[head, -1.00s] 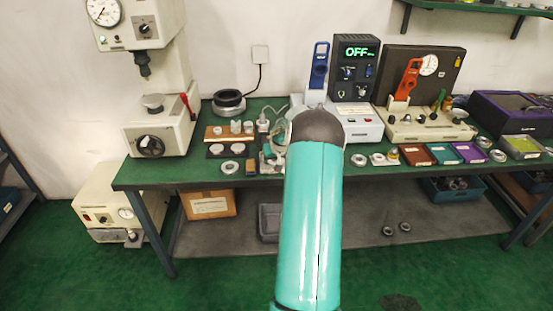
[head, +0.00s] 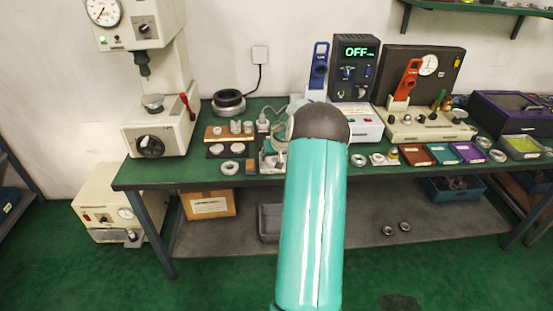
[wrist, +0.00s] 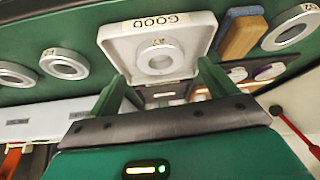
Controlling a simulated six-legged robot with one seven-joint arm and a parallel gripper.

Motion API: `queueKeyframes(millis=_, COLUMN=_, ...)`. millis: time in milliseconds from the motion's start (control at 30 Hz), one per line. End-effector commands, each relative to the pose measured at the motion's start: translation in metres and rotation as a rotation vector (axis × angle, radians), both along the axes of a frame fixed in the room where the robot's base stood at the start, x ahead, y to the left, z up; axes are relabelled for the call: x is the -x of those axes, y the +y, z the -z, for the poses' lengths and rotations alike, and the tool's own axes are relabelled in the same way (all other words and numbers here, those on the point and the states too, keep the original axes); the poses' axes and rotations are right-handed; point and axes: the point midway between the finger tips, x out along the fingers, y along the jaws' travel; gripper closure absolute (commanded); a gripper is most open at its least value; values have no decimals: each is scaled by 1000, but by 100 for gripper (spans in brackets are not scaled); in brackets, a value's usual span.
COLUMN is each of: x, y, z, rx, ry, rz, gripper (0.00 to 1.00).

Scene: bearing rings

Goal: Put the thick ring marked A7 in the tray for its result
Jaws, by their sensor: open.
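In the wrist view a light grey tray (wrist: 122,42) labelled GOOD, upside down in this picture, lies beyond my fingers. A thick metal ring (wrist: 176,62) lies flat inside it, with a small upside-down tag that seems to read A7. My gripper (wrist: 162,78) is open and empty, its two green fingers apart on the left and right of the ring in the picture. Nothing is held between them. In the head view my arm hides most of this spot.
A ring (wrist: 290,28) and a wood-and-blue block (wrist: 240,35) lie beside the tray; other rings (wrist: 64,65) lie on its other side. In the head view a press (head: 155,125) stands left, and a tester (head: 425,122) and small coloured trays (head: 417,154) stand right.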

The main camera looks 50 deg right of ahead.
Motion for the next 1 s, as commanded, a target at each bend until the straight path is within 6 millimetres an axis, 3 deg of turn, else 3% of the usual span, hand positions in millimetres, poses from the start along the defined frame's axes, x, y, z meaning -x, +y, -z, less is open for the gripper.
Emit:
queueKeyframes(millis=200, x=18, y=15, z=-43, rx=3, ry=-2, rz=0, gripper=16)
queueKeyframes(millis=400, x=29, y=26, z=-70, rx=2, ry=-1, rz=-2, gripper=16)
queueKeyframes(millis=767, x=31, y=34, z=-81, rx=1, ry=1, rz=-7, gripper=16)
queueKeyframes(millis=867, x=21, y=56, z=-96, rx=9, ry=8, rz=-37, gripper=16)
queueKeyframes(millis=967, x=6, y=100, z=-123, rx=23, ry=24, rz=-94, gripper=16)
queueKeyframes(millis=1000, x=1, y=124, z=-136, rx=29, ry=32, rz=-122, gripper=16)
